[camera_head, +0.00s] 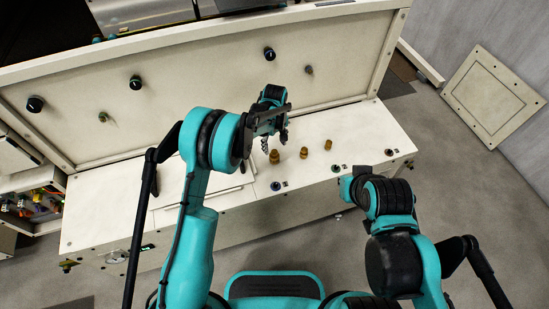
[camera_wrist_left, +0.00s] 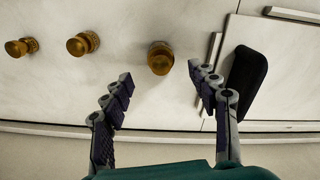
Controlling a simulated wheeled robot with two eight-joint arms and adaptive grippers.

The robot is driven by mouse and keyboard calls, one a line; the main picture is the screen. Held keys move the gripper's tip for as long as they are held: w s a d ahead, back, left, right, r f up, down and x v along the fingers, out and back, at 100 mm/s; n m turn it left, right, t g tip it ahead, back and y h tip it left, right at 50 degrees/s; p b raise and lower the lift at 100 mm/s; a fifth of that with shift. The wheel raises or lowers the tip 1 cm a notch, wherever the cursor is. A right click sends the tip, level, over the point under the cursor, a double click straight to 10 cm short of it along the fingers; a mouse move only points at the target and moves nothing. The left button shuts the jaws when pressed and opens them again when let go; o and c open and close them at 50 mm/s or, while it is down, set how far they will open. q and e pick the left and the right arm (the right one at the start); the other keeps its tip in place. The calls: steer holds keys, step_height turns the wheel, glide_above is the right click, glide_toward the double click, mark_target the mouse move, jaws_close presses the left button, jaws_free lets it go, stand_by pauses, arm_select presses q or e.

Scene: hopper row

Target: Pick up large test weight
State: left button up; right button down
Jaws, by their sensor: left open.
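Three brass weights stand in a row on the pale bench top. The large test weight (camera_head: 274,157) is at the left end in the head view and nearest my left gripper (camera_head: 274,141). In the left wrist view the large weight (camera_wrist_left: 160,58) sits at the top middle, ahead of the gap between the fingertips. My left gripper (camera_wrist_left: 160,76) is open and empty, one finger on either side of that gap. The middle weight (camera_head: 303,152) and the small weight (camera_head: 328,144) stand to the right. My right arm shows at the right, but its gripper cannot be made out.
The bench (camera_head: 375,130) has small knobs along its front edge, one a blue-black knob (camera_head: 276,186). A tall pale panel with black knobs (camera_head: 135,83) rises behind it. A black handle (camera_wrist_left: 245,82) lies close to the right finger in the left wrist view.

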mark_target(274, 151)
arm_select(q)
step_height(274, 151, down, 7)
steer(key=b, duration=0.3)
steer(key=shift+r, duration=0.15)
steer(key=shift+c, duration=0.4)
jaws_close()
